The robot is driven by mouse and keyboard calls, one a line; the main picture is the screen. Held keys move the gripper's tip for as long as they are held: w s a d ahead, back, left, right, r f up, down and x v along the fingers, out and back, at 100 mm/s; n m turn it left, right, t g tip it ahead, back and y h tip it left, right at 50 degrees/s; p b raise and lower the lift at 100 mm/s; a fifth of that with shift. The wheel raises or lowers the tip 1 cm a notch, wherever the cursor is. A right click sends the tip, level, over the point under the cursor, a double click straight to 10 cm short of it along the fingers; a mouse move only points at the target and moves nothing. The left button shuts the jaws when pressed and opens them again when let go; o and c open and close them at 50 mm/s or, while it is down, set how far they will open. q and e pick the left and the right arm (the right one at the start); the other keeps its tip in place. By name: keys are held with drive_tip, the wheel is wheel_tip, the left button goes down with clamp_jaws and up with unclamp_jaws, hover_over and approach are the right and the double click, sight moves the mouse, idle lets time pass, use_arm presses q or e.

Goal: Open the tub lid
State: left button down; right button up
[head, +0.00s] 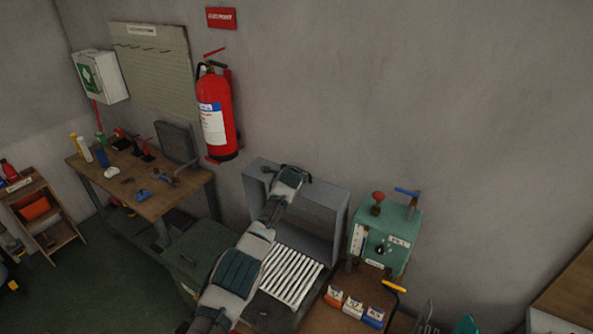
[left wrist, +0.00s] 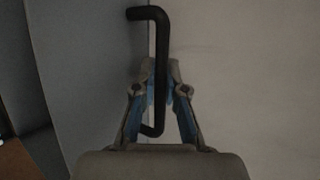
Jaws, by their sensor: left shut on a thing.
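The tub's grey lid (head: 318,212) is raised and stands steeply tilted near the wall in the head view, its hollow inner side facing me. Below it the tub's opening shows a row of white ribs or slats (head: 290,275). My left gripper (head: 297,172) is at the lid's top edge. In the left wrist view the gripper (left wrist: 158,88) is shut on the black bar handle (left wrist: 160,28), which passes between its blue-padded fingers. My left forearm hides the tub's left part. Grey prongs and a teal part at the bottom right edge may be my right gripper, mostly cut off.
A green machine (head: 384,240) with a red knob and blue lever stands right of the tub. Small labelled bins (head: 352,306) sit in front of it. A dark green box (head: 196,258) stands left of the tub. A wooden bench (head: 150,200) and fire extinguisher (head: 217,112) are farther left.

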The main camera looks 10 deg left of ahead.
use_arm(q)
drive_tip(key=c, duration=1.5)
unclamp_jaws()
drive_tip(key=shift+f, duration=0.25)
drive_tip(key=shift+w, duration=0.1)
use_arm(e)
drive_tip(key=shift+d, duration=0.15)
drive_tip(key=shift+d, duration=0.1)
use_arm(q)
drive_tip(key=shift+d+r, duration=0.1)
use_arm(e)
drive_tip(key=shift+s, duration=0.1)
use_arm(q)
drive_tip(key=shift+s, duration=0.2)
drive_tip(key=shift+s, duration=0.85)
drive_tip(key=s+d, duration=0.1)
drive_tip(key=s, duration=0.9)
drive_tip(key=shift+s, duration=0.4)
use_arm(e)
drive_tip(key=shift+a, duration=0.2)
